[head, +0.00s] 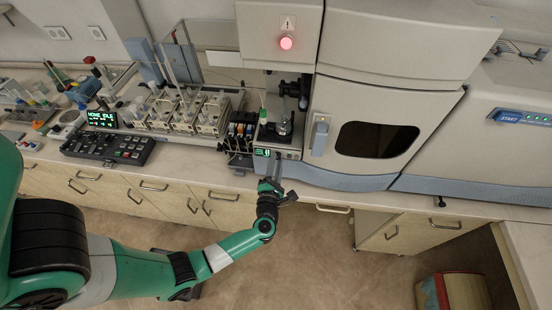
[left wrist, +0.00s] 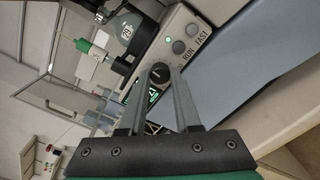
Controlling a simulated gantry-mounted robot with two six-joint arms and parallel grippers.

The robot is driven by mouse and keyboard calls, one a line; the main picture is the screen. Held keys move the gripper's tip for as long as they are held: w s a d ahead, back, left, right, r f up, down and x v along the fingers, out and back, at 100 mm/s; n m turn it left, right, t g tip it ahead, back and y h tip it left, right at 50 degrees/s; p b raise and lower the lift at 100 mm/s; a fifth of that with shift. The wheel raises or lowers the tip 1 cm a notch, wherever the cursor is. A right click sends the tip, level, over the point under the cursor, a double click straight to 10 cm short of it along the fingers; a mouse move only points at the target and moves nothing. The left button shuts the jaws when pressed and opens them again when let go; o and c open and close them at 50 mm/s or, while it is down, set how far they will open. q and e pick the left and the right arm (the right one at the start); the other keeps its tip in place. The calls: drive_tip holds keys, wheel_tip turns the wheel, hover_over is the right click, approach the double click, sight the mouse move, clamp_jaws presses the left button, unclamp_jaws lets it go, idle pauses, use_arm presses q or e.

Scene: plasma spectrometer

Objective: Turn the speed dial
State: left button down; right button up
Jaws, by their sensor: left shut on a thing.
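The speed dial (left wrist: 160,73) is a small black knob with a white mark on the front panel of the pump module (head: 278,142). It sits beside a small green-lit display (left wrist: 154,95) and round grey buttons labelled RUN and FAST (left wrist: 180,47). My left gripper (left wrist: 161,77) is shut on the dial, one fingertip on each side of it. In the head view my left gripper (head: 271,181) reaches up to the panel and hides the dial. My right gripper is not in view.
The spectrometer cabinet (head: 396,95) with a dark window stands right of the panel. A rack of glassware (head: 188,110) and a black control box (head: 108,148) are to the left. Drawers with handles (head: 230,196) lie below the counter edge. A red light (head: 286,43) glows above.

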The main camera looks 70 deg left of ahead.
use_arm(q)
drive_tip(key=m+p, duration=0.5)
drive_tip(key=m, duration=0.6)
drive_tip(key=shift+m, duration=0.3)
idle(0.4)
drive_tip(key=c, duration=0.6)
unclamp_jaws()
drive_tip(key=p+v, duration=0.1)
drive_tip(key=v, duration=1)
drive_tip(key=shift+d, duration=0.35)
